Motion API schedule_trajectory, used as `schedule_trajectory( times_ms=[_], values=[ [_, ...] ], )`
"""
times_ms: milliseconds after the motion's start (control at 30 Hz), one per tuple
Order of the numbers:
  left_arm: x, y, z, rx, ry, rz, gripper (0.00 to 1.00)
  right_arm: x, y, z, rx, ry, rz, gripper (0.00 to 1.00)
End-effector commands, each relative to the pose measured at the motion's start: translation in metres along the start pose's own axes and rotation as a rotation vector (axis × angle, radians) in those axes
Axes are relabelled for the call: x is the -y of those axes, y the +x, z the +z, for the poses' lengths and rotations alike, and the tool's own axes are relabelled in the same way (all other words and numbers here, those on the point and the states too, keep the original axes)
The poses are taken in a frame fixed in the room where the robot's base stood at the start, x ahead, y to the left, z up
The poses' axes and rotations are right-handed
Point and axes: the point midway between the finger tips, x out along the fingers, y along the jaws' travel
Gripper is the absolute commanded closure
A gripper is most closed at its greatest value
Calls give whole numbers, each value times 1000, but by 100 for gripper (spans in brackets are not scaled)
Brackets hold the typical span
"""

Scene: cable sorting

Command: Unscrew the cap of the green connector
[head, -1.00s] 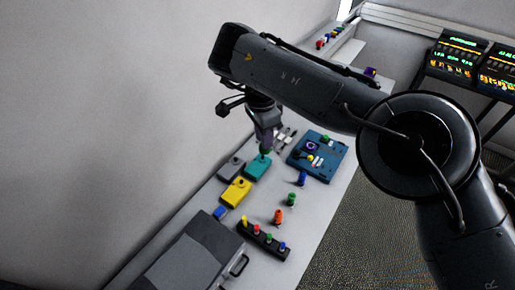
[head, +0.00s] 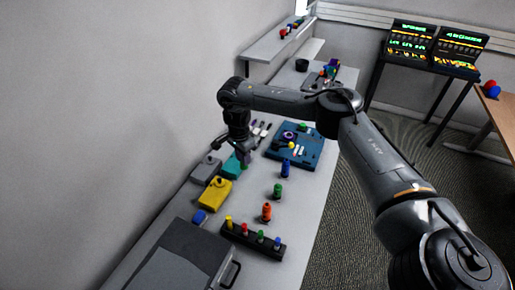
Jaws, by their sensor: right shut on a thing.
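A teal box (head: 229,168) stands on the bench near the wall. A green piece (head: 243,160), apparently the green connector's cap, shows at its right end, under my right gripper. My right gripper (head: 242,153) points down and is shut on this green piece; its fingertips are small and partly hidden by the wrist. I cannot tell whether the cap is still threaded on. Another green-topped piece (head: 278,188) stands alone on the bench. My left gripper is not in view.
A yellow box (head: 214,194) and a grey box (head: 205,171) stand beside the teal one. A blue tray (head: 312,158) with small parts lies behind. A black rack (head: 243,239) holds several coloured pieces. Blue (head: 285,169) and orange (head: 266,212) pieces stand in front.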

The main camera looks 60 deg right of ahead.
Motion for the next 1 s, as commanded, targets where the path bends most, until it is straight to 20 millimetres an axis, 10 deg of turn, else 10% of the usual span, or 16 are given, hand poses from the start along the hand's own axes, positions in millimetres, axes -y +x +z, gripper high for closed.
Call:
schedule_trajectory(
  times_ms=[300, 1000],
  values=[
    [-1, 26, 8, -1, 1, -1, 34, -36, 62, -51, 5, 87, 4, 100],
    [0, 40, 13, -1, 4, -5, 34, -39, 135, -47, 8, 85, 1, 100]
  ],
)
